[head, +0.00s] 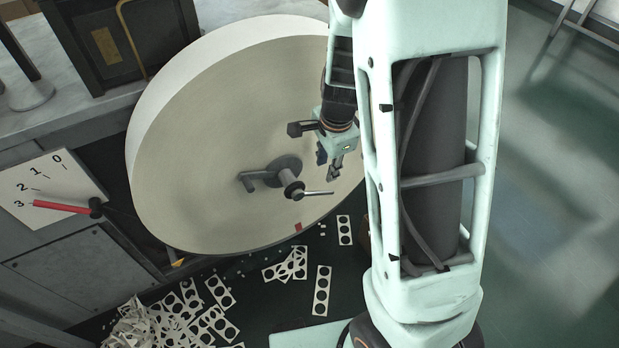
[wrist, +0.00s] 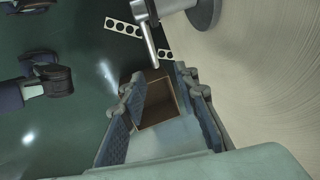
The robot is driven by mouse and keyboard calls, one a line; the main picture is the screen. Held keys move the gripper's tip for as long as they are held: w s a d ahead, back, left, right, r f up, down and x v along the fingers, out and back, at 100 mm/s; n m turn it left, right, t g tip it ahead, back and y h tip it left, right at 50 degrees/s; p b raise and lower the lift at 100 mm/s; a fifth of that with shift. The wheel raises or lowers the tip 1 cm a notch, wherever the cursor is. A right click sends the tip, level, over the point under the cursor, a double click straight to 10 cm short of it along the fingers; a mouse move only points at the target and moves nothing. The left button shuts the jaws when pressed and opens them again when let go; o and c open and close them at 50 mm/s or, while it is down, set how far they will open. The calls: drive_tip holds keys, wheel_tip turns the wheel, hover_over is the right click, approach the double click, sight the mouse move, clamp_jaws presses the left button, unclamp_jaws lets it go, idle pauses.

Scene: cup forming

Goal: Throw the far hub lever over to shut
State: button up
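A large cream wheel (head: 215,130) has a dark grey hub (head: 283,168) at its middle. A silver lever (head: 318,193) sticks out to the right from the hub's round collar. A dark grey arm (head: 255,180) sticks out to the left. I cannot tell which one is the far lever. My gripper (head: 331,166) hangs just above the silver lever's free end, apart from it, in front of the wheel. In the wrist view my gripper (wrist: 165,108) has its fingers spread with nothing held. The silver lever (wrist: 152,42) shows beyond the fingertips, beside the hub (wrist: 203,12).
At the left, a red-handled lever (head: 62,207) stands at 3 on a numbered plate (head: 50,180). Punched strips (head: 321,290) lie on the dark floor below the wheel. An open brown box (wrist: 170,108) shows behind the fingers. Open floor (head: 560,200) lies to the right.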

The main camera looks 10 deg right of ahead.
sight(319, 193)
drive_tip(key=shift+m, duration=0.3)
drive_tip(key=f+b, duration=0.1)
drive_tip(key=f, duration=0.3)
drive_tip(key=a+f+b, duration=0.1)
drive_tip(key=f+b, duration=0.1)
drive_tip(key=f, duration=0.1)
drive_tip(key=f+b, duration=0.1)
drive_tip(key=f, duration=0.3)
drive_tip(key=shift+w+a+f, duration=0.3)
drive_tip(key=shift+a, duration=0.05)
clamp_jaws()
